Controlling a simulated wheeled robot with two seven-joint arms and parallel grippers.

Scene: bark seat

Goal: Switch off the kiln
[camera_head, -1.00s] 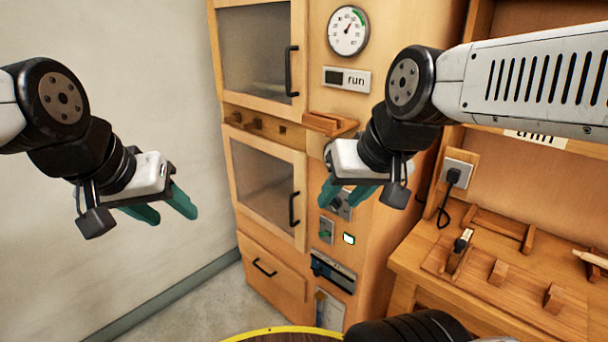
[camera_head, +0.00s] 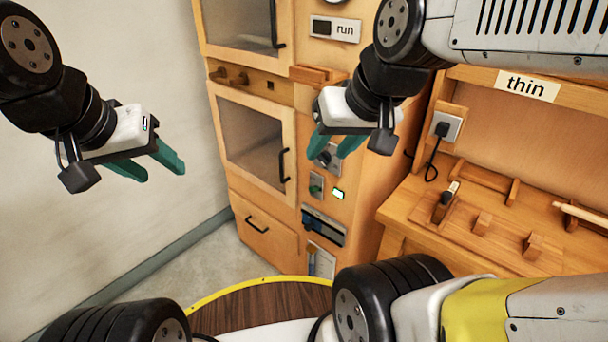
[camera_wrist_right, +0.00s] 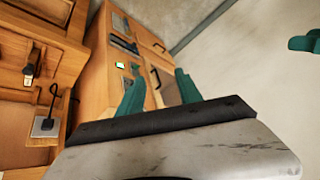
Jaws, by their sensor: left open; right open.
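The kiln is a tall wooden cabinet (camera_head: 262,205) in the middle of the head view, with glazed doors. Its control strip has a partly hidden metal knob plate (camera_head: 327,157), a small plate with a green switch (camera_head: 316,186), a lit pale-green indicator (camera_head: 338,194) and a dark slotted panel (camera_head: 323,226). The lit indicator also shows in the right wrist view (camera_wrist_right: 120,65). My right gripper (camera_head: 338,146) is open and empty in front of the strip, covering part of the knob plate. My left gripper (camera_head: 158,166) is open and empty, left of the cabinet before the wall.
A wooden bench (camera_head: 470,235) with blocks and a dark-handled switch stands at the right, below a "thin" label (camera_head: 527,86). A plug with a cable (camera_head: 441,130) sits in a socket. A wooden ledge (camera_head: 318,76) juts from the cabinet. Floor shows at lower left.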

